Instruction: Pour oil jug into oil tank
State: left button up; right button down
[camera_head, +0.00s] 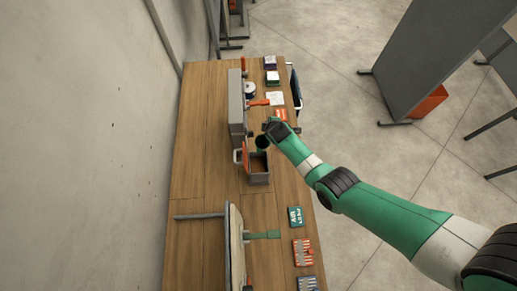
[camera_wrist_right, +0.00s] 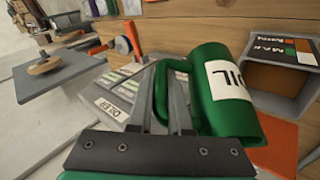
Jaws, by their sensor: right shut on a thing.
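My right gripper (camera_head: 270,127) is shut on the handle of a green oil jug (camera_head: 262,143), whose dark round shape shows from above. In the right wrist view, the gripper's fingers (camera_wrist_right: 166,118) close around the handle of the jug (camera_wrist_right: 208,65), which has a white label. The oil tank (camera_head: 259,179) is a grey open box with an orange part, right beside the jug on the bench. The tank also shows in the right wrist view (camera_wrist_right: 270,98), with a MAX/MIN label. The exact tilt of the jug and its contents cannot be told. My left gripper is not in view.
A grey machine housing (camera_head: 236,105) stands behind the tank. A grey upright panel with a green bar (camera_head: 264,235) stands nearer on the wooden bench (camera_head: 190,185). Bare bench lies at the left.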

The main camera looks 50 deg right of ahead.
jog(key=shift+w+d+f+g+y, duration=0.1)
jog(key=shift+f+g+y, duration=0.2)
jog(key=shift+y, duration=0.5)
notch_tip(320, 180, down, 3)
jog(key=m+y+b, duration=0.1)
jog(key=y+b, duration=0.1)
jog(key=b, duration=0.3)
jog(key=shift+r+g, duration=0.15)
jog(key=shift+g, duration=0.25)
jog(key=shift+a+y, duration=0.25)
jog(key=shift+y, duration=0.45)
